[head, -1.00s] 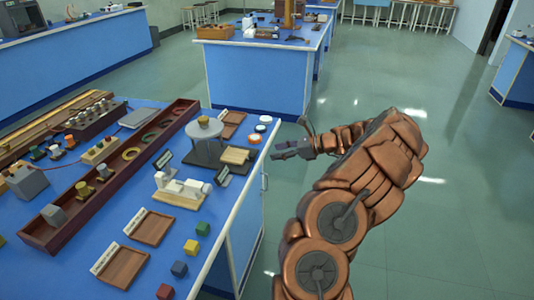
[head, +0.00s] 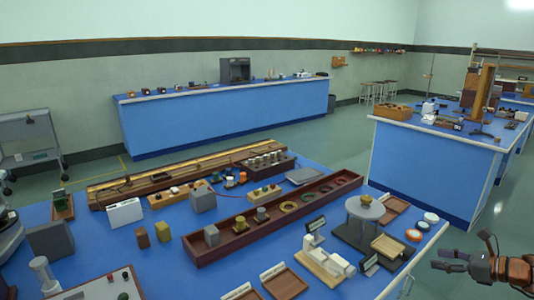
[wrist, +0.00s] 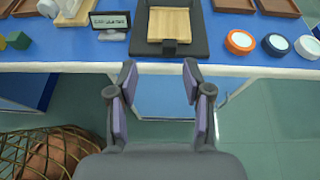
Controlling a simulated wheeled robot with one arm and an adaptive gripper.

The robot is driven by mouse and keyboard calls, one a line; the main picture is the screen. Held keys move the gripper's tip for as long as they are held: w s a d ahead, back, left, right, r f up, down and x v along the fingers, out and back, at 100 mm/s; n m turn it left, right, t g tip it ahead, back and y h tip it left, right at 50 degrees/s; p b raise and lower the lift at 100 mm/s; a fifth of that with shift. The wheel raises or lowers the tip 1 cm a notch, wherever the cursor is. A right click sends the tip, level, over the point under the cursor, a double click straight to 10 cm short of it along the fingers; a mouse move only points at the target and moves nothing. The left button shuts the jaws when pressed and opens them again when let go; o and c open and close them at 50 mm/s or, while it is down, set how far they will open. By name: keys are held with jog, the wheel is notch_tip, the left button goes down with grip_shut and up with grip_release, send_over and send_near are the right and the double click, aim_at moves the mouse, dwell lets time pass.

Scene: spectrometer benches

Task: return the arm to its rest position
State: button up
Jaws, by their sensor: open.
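My gripper (head: 450,261) is at the right edge of the head view, beside the right edge of the blue bench (head: 340,176). In the wrist view my gripper (wrist: 158,78) has its two fingers spread apart with nothing between them. The fingers point towards the bench's edge and a dark stand with a wooden block (wrist: 170,22), which lies beyond the fingertips. Most of my arm is outside the head view.
Round discs, one with an orange rim (head: 413,235), lie near the bench's right edge. A long dark red tray (head: 232,243) and several small blocks cover the bench. Another blue bench (head: 415,165) stands behind, with open floor between.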

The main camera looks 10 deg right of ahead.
jog(key=a+r+n+g+y+p, duration=0.1)
jog(key=a+r+n+g, duration=0.35)
jog(key=a, duration=0.85)
jog(key=a+r+n+g+y+p, duration=0.15)
jog(key=a+r+n, duration=0.45)
jog(key=a, duration=0.6)
jog(key=s+a+n+g+h, duration=0.1)
jog(key=s+a+n+g, duration=0.3)
jog(key=a, duration=0.6)
jog(key=s+a+n+g+h+p, duration=0.1)
jog(key=s+a+n+h, duration=0.1)
jog(key=s+a+n, duration=0.3)
jog(key=s+a+n+g+h+p, duration=0.1)
jog(key=s+n+h, duration=0.15)
jog(key=s, duration=0.45)
jog(key=s+d+n+g+h+p, duration=0.1)
jog(key=s+d+n+h, duration=0.2)
jog(key=s+n, duration=0.4)
jog(key=s+h, duration=0.1)
jog(key=s, duration=0.6)
jog(key=shift+f+p, duration=0.15)
jog(key=shift+p, duration=0.2)
jog(key=shift+c, duration=0.7)
jog(key=shift+d, duration=0.1)
